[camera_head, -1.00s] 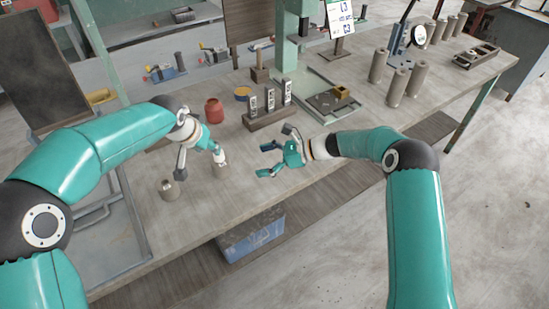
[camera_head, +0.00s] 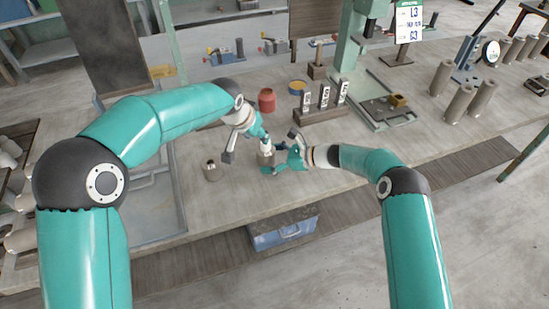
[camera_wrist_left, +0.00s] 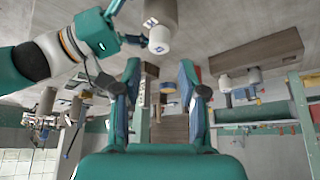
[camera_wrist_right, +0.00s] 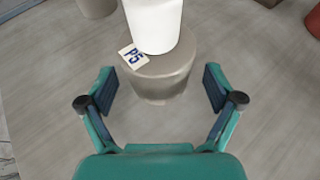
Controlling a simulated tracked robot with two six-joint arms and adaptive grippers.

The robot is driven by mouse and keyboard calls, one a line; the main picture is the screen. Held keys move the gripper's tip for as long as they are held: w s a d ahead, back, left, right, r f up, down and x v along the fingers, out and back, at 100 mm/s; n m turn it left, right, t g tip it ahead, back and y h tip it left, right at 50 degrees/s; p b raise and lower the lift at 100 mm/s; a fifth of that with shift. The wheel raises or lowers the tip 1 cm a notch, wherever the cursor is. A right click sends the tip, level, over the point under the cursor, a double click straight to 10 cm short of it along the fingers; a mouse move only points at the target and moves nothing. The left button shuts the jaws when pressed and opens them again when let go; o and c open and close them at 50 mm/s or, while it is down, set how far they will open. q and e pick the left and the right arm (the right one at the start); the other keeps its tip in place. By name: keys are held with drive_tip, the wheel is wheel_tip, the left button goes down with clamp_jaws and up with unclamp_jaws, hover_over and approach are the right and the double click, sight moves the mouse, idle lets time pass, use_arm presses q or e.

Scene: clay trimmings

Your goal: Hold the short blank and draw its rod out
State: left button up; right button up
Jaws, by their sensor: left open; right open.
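A short grey blank (camera_head: 266,160) stands upright on the table between my grippers. Its white rod sticks up out of the top, clear in the right wrist view (camera_wrist_right: 154,22), beside a small tag marked P5 (camera_wrist_right: 132,56). The right wrist view shows the blank's body (camera_wrist_right: 160,80) between and just beyond the fingers of my open right gripper (camera_wrist_right: 159,88); I see no contact. My open left gripper (camera_wrist_left: 160,88) is close to the rod, which lies outside its fingers in the left wrist view (camera_wrist_left: 159,40). The left fingertips are hard to make out in the head view.
A red jar (camera_head: 267,100), a block with several labelled uprights (camera_head: 320,116) and a metal tray (camera_head: 385,122) lie behind. Tall grey cylinders (camera_head: 459,103) stand at right. The table front is mostly clear.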

drive_tip(key=c, duration=1.4)
